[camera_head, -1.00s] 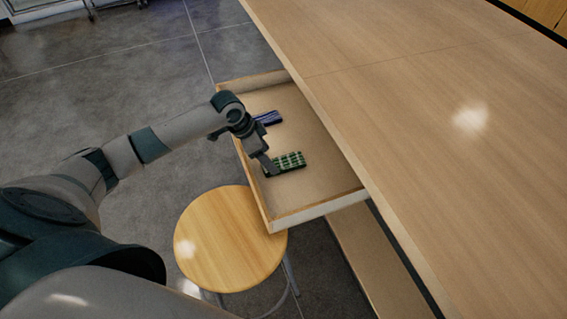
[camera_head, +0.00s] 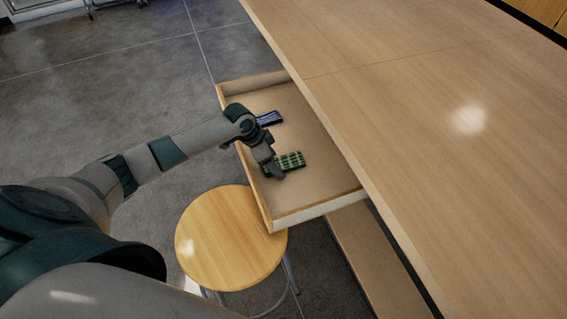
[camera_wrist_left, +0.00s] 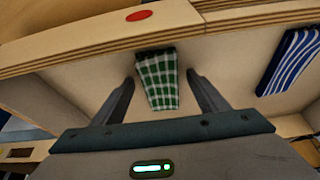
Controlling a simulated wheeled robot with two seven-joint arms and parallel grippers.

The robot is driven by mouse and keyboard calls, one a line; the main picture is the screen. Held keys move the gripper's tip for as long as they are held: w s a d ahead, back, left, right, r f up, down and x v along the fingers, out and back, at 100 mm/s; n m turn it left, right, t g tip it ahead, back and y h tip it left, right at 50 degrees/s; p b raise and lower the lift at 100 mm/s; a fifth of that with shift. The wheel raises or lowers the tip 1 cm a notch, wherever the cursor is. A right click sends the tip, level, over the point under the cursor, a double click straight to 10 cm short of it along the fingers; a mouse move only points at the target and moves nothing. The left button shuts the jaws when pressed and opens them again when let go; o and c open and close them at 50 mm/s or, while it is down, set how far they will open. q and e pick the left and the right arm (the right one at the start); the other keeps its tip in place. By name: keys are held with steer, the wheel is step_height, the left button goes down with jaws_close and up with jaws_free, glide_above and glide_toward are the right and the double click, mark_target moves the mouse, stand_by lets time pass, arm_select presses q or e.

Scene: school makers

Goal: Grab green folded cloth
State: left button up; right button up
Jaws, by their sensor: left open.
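The green checked folded cloth (camera_head: 291,161) lies flat in the open drawer (camera_head: 318,185). My left gripper (camera_head: 274,172) is over the drawer at the cloth's left end, pointing down. In the left wrist view, the cloth (camera_wrist_left: 160,82) shows between the two spread fingers of my left gripper (camera_wrist_left: 168,88), with a gap on each side. The fingers are open and hold nothing. Part of the cloth's left end is hidden by the gripper in the head view. My right gripper is not in view.
A blue striped folded cloth (camera_head: 268,118) lies in the same drawer, farther back. The wooden table top (camera_head: 420,130) overhangs the drawer's right side. A round wooden stool (camera_head: 230,240) stands against the drawer's near left corner. The drawer floor right of the cloths is clear.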

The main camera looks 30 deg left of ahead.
mark_target(280, 162)
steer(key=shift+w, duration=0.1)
arm_select(q)
steer(key=c, duration=1.1)
steer(key=shift+c, duration=0.2)
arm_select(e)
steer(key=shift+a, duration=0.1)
arm_select(q)
steer(key=shift+r, duration=0.2)
